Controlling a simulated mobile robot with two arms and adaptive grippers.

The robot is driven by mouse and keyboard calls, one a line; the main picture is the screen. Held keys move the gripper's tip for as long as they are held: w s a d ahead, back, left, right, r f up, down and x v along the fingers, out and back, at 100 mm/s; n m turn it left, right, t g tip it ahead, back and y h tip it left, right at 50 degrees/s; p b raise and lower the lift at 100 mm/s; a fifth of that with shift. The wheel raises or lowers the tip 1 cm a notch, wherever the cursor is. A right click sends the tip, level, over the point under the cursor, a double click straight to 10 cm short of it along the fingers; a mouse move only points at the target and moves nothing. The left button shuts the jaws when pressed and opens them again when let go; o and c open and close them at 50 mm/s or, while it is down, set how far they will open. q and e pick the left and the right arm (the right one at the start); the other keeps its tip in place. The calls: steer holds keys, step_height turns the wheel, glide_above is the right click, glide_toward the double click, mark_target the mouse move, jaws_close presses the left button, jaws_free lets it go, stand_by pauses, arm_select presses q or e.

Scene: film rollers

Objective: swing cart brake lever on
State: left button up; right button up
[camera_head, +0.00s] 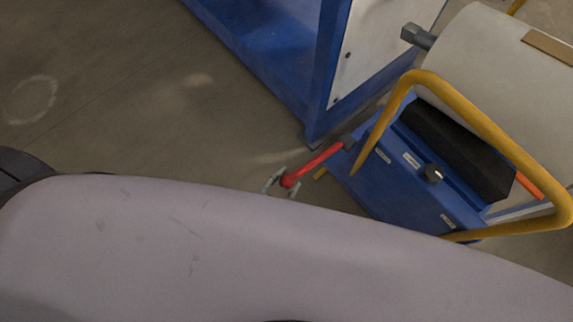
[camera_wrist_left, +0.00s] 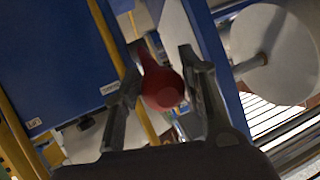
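The brake lever (camera_head: 318,163) is a red bar ending in a round red knob, sticking out to the left from the blue cart (camera_head: 395,192) in the head view. My left gripper (camera_head: 281,183) is at the knob end, its fingertips on either side of it, and much of it is hidden behind my own pale body. In the left wrist view the red knob (camera_wrist_left: 162,88) sits between the two fingers of my left gripper (camera_wrist_left: 160,58). The fingers are apart, with a gap on the right; whether the left finger touches cannot be told. My right gripper is not in view.
The cart has a yellow tube handle (camera_head: 480,118) and carries a large pale roll (camera_head: 480,55). A blue machine frame with a white panel (camera_head: 375,45) stands behind the lever. Bare floor (camera_head: 130,100) is open to the left.

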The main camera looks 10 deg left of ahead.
arm_select(q)
steer(key=o, duration=0.3)
steer(key=shift+w+r, duration=0.1)
steer(key=shift+r, duration=0.05)
steer(key=v, duration=1.2)
stand_by(0.4)
steer(key=s+a+f+n+g+y+p, duration=0.1)
steer(key=s+a+f+g, duration=0.15)
steer(key=f, duration=0.65)
steer(key=s+a+f+g+y+p, duration=0.1)
steer(key=s+a+f+g, duration=0.15)
steer(key=f, duration=0.55)
steer(key=s+a+f+n+g+y+p, duration=0.1)
steer(key=s+a+f+n+g+y, duration=0.1)
steer(key=s+a+f+g, duration=0.4)
step_height(320, 180, down, 5)
steer(key=s+a+n, duration=0.1)
steer(key=s, duration=0.1)
steer(key=shift+s+a+g+y, duration=0.3)
steer(key=shift+a, duration=0.05)
